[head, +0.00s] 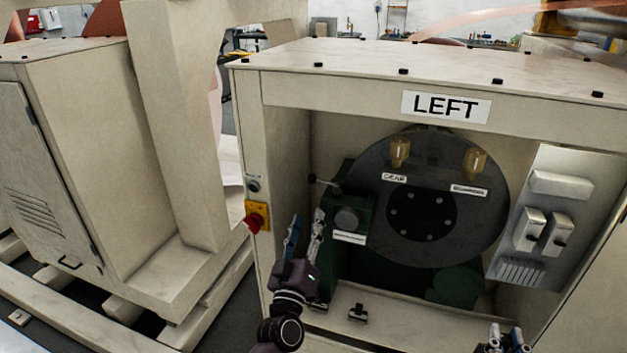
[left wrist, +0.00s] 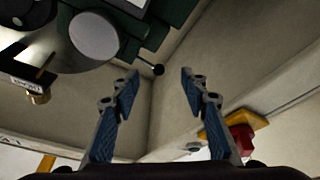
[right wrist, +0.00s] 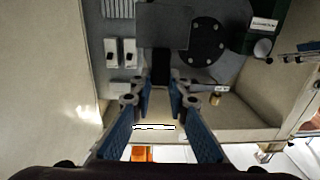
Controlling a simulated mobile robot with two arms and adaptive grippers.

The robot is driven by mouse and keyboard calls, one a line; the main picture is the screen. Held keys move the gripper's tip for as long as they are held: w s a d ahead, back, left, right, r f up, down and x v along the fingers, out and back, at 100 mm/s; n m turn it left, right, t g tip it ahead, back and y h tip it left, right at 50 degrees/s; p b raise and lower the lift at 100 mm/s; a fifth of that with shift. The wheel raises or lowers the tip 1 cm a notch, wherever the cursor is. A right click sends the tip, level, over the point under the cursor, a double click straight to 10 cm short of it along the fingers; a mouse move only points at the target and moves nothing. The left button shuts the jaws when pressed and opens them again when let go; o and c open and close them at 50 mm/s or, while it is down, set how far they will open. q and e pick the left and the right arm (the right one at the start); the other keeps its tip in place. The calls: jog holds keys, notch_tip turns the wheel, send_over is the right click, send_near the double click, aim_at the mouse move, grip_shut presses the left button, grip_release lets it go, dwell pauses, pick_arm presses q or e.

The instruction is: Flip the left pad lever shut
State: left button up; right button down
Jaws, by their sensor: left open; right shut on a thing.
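The left pad lever is a thin rod with a black ball knob (head: 312,177), sticking out left from a green block (head: 358,210) beside the large dark disc. In the left wrist view the knob (left wrist: 158,70) shows in the gap between the fingertips, with no clear contact. My left gripper (head: 306,222) is open, just below the lever in the head view. My right gripper (head: 508,340) is at the bottom right edge of the head view. In the right wrist view (right wrist: 161,88) it is shut on the black neck of a dark square-plated thing (right wrist: 163,25).
The cabinet carries a LEFT sign (head: 446,106). Its left post bears a red stop button on a yellow box (head: 257,217), close to my left gripper. A grey panel with switches (head: 545,230) is at right. A small black fitting (head: 357,313) sits on the front sill.

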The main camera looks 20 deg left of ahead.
aim_at(313, 182)
pick_arm(q)
jog(key=shift+t, duration=0.3)
jog(key=x, duration=0.4)
jog(key=r+x, duration=0.1)
jog(key=x, duration=0.7)
jog(key=shift+a+r, duration=0.35)
jog(key=shift+r, duration=0.15)
jog(key=shift+n, duration=0.3)
jog(key=shift+c, duration=0.2)
jog(key=c, duration=1)
grip_shut()
jog(key=shift+s+f, duration=0.1)
